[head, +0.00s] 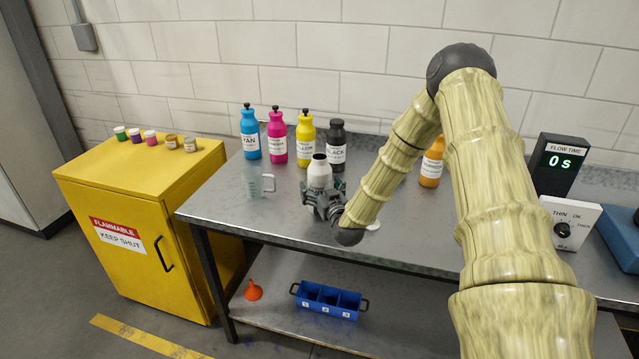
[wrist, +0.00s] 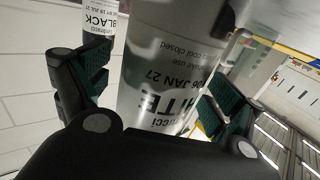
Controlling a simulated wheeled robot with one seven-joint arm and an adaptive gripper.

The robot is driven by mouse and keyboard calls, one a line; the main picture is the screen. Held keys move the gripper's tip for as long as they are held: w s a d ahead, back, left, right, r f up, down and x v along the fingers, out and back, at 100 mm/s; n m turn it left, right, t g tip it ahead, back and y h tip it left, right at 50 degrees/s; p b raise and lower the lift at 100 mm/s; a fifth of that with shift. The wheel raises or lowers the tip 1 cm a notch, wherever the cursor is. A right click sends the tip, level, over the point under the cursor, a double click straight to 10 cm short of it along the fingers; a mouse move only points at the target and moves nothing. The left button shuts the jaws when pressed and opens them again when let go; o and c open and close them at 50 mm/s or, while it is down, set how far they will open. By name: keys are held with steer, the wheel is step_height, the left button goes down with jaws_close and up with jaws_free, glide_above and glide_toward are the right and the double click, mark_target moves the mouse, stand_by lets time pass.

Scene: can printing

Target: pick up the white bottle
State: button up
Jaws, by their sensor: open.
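The white bottle (head: 319,174) stands upright on the metal table, in front of the row of coloured bottles. Its top looks dark and its lower part is hidden by my gripper in the head view. My gripper (head: 322,200) is at the bottle. In the wrist view the white bottle (wrist: 165,75) fills the middle, its label reading part of "WHITE". The gripper's green-padded fingers stand one on each side of it, open. I cannot tell whether either pad touches it.
A black bottle (head: 336,148) stands close behind; it also shows in the wrist view (wrist: 98,24). Yellow (head: 305,142), magenta (head: 277,141) and cyan (head: 250,136) bottles are left of it. A clear jug (head: 254,183) stands left of my gripper. An orange bottle (head: 431,168) stands right, behind my arm.

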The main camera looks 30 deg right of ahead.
steer(key=shift+w+d, duration=0.1)
steer(key=shift+w, duration=0.15)
steer(key=c, duration=1.6)
steer(key=shift+c, duration=0.9)
steer(key=shift+w+r, duration=0.1)
steer(key=shift+r, duration=0.05)
